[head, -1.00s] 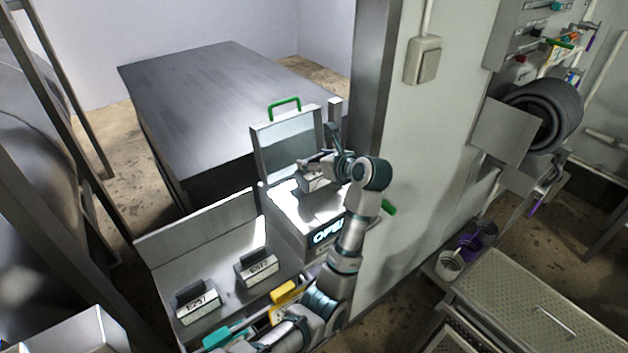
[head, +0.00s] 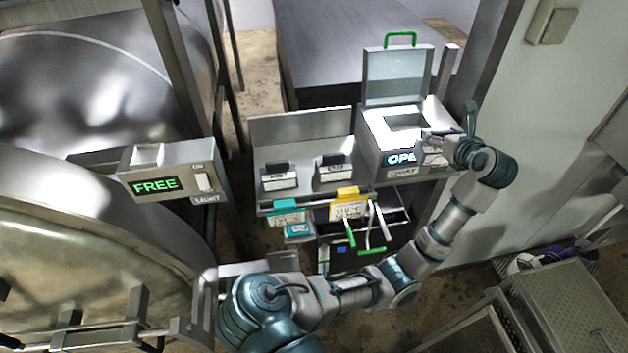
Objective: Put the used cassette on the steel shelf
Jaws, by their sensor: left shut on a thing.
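My left gripper (head: 447,143) reaches the front right corner of the open recorder box. It is shut on a small grey cassette with a white label (head: 433,156), held in front of the box beside its lit OPEN display. The gripper's fingers hide part of the cassette. The steel shelf (head: 302,126), with its raised back panel, is left of the box. Two labelled cassettes with dark tops stand on it, one at the left (head: 279,178) and one at the right (head: 334,173). My right gripper is not in view.
The box (head: 376,128) has its lid (head: 397,78) up, with a green handle. Teal (head: 286,213) and yellow (head: 347,204) tagged items and green-handled tools hang below the shelf. A FREE display box (head: 172,175) stands left. The shelf has a bare gap between its cassettes.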

